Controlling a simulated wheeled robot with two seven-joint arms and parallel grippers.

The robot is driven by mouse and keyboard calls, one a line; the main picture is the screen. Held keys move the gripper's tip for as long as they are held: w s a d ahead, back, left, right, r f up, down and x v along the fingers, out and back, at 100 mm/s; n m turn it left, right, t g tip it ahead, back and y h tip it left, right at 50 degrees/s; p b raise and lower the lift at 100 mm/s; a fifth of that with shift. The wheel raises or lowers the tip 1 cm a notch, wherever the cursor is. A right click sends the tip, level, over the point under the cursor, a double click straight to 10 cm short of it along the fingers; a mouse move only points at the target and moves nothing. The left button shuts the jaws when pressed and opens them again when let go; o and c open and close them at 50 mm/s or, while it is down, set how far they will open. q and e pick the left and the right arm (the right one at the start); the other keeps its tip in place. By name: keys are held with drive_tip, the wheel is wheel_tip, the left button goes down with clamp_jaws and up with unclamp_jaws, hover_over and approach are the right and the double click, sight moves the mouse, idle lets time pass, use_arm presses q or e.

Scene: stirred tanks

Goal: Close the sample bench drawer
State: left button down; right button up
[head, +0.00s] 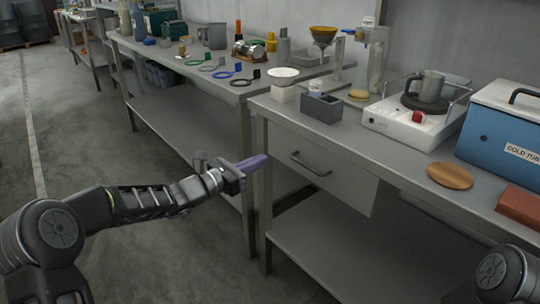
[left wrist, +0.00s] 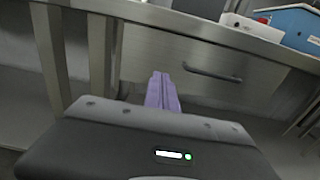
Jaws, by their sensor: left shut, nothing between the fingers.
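The sample bench drawer (head: 318,170) is a grey front panel under the bench top, with a dark bar handle (head: 311,165). No drawer interior shows, and I cannot tell whether the panel is flush. The left wrist view also shows the drawer front (left wrist: 150,52) and its handle (left wrist: 212,74). My left gripper (head: 264,158) has purple fingers, shut and empty. In the head view it is left of the handle, by the drawer's left end and the bench leg. In the left wrist view, the fingers (left wrist: 162,90) point toward the panel, left of the handle. My right gripper is not in view.
The bench top (head: 400,171) carries a grey box (head: 321,108), a hotplate (head: 410,125) with a mug, a blue cold tub (head: 500,128) and a wooden disc (head: 450,176). A lower shelf (head: 330,250) lies below. The floor at left is clear.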

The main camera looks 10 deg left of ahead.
use_arm(q)
drive_tip(key=v, duration=0.6)
drive_tip(key=shift+s+a+p, duration=0.2)
drive_tip(key=shift+p, duration=0.2)
drive_tip(key=shift+f, duration=0.15)
